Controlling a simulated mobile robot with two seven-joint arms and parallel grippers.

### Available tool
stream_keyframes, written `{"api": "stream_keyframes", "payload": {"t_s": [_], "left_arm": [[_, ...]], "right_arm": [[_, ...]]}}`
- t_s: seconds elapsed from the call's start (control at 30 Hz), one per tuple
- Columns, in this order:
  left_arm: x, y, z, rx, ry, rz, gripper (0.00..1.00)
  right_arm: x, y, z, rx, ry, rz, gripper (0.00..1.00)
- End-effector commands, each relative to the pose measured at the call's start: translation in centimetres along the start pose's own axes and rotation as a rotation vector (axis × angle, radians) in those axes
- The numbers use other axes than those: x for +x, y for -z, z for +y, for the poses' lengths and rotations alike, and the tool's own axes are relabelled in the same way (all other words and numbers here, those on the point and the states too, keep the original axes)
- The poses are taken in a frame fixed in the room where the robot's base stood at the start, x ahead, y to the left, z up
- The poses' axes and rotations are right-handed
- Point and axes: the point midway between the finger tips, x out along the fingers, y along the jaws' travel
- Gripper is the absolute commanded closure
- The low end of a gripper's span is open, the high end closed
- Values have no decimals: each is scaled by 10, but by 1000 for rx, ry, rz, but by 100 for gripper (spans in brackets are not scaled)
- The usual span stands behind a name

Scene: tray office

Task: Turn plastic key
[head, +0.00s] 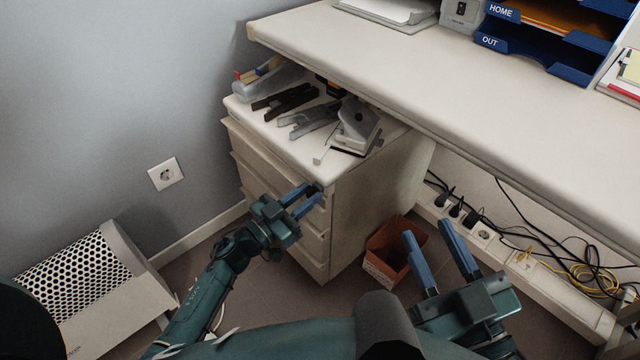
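A small dark piece (317,186), which looks like the key, sits at the upper right of the front of the white drawer cabinet (345,205). It is tiny and partly hidden by my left gripper, so its turn angle cannot be made out. My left gripper (313,192) has its two blue fingers parallel and apart, with the tips right at this piece. I cannot tell if they touch it. My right gripper (427,230) is open and empty, low in front of the brown waste bin (388,258).
A hole punch (357,120), staplers (285,98) and a tape dispenser (268,78) lie on the cabinet. The desk (450,100) overhangs its right back side. Cables (540,255) hang under the desk. A perforated box (85,275) stands at left.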

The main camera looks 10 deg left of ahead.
Motion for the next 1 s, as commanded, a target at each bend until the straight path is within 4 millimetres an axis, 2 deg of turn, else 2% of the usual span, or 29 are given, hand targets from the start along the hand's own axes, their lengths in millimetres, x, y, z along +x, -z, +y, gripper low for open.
{"api": "stream_keyframes", "payload": {"t_s": [0.03,0.3,0.47,0.7,1.0], "left_arm": [[0,0,0,0,0,0,81],[0,0,0,0,0,0,100],[0,2,0,-27,3,-1,100],[0,4,1,-192,22,-3,100],[-1,0,1,-244,28,0,100]], "right_arm": [[0,0,0,0,0,0,64],[0,0,0,0,-1,0,64],[0,6,1,1,-2,-1,64],[5,28,3,1,-1,-1,64],[6,30,3,0,-1,-1,64]]}}
